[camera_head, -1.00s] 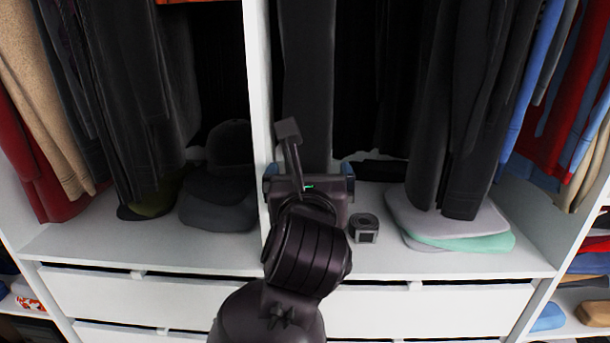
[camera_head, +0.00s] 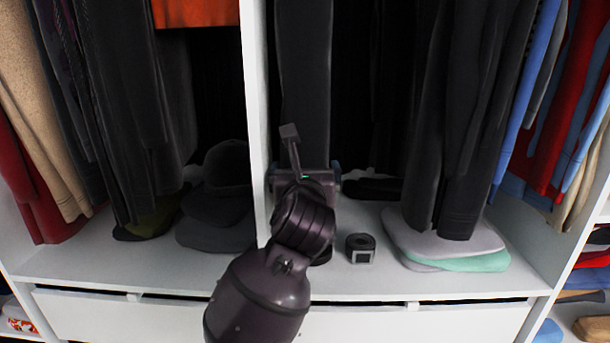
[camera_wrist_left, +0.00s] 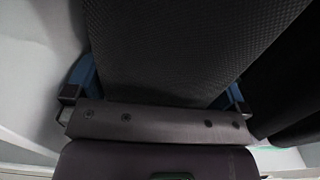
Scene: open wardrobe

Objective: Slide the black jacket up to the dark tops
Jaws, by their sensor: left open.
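A dark, narrow hanging garment (camera_head: 303,75), which looks like the black jacket, hangs just right of the white divider. Its lower end is hidden behind my left gripper (camera_head: 306,178). In the left wrist view, dark ribbed fabric (camera_wrist_left: 185,40) fills the space between the blue fingers of the left gripper (camera_wrist_left: 157,85), one at each side. The gripper is open; I cannot tell whether the fingers touch the cloth. Dark clothes (camera_head: 120,100) hang left of the divider, and more dark garments (camera_head: 455,110) hang to the right. I cannot tell which are the dark tops. My right gripper is out of view.
The white divider (camera_head: 257,100) stands close left of the gripper. An orange garment (camera_head: 195,12) hangs upper left. Dark space lies right of the narrow garment.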

